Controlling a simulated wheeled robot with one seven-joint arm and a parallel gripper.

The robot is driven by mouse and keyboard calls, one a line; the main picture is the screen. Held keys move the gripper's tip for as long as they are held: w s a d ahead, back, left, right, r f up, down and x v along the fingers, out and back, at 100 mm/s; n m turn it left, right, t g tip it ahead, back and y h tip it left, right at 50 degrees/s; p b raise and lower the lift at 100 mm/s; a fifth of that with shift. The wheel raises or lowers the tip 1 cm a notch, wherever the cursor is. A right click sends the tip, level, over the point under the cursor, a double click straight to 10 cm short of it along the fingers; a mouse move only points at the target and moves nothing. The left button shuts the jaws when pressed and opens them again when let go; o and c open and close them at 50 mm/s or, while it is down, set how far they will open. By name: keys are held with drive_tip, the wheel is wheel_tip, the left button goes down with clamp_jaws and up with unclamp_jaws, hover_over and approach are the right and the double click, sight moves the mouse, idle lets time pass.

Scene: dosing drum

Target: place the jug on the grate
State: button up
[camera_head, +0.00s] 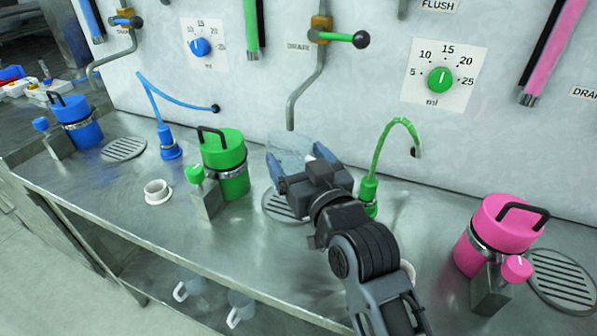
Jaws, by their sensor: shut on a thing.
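A clear, bluish jug (289,147) is at the middle of the counter, in front of the wall and below the bent pipe. My gripper (299,165) is shut on the jug, with its blue fingers at the jug's near side. The round slotted grate (279,208) lies in the counter just below the jug and is partly covered by my gripper. The jug looks roughly upright over the grate's far part. My gripper hides the jug's lower part, so I cannot tell whether it touches the grate.
A green canister (226,165) stands close left, and a green hose fitting (369,189) close right. A pink canister (490,232) and another grate (562,280) are at right. A blue canister (76,122) and a third grate (123,149) are at left. Clear jugs (187,285) sit below.

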drive_tip(key=shift+f, duration=1.75)
drive_tip(key=shift+f, duration=0.1)
drive_tip(key=shift+f, duration=0.15)
drive_tip(key=o, duration=0.8)
drive_tip(key=shift+o, duration=0.2)
drive_tip(key=shift+r, duration=0.25)
drive_tip(key=b+v, duration=0.1)
drive_tip(key=v, duration=1.1)
drive_tip(key=shift+b, duration=0.4)
drive_tip(key=shift+d, duration=0.1)
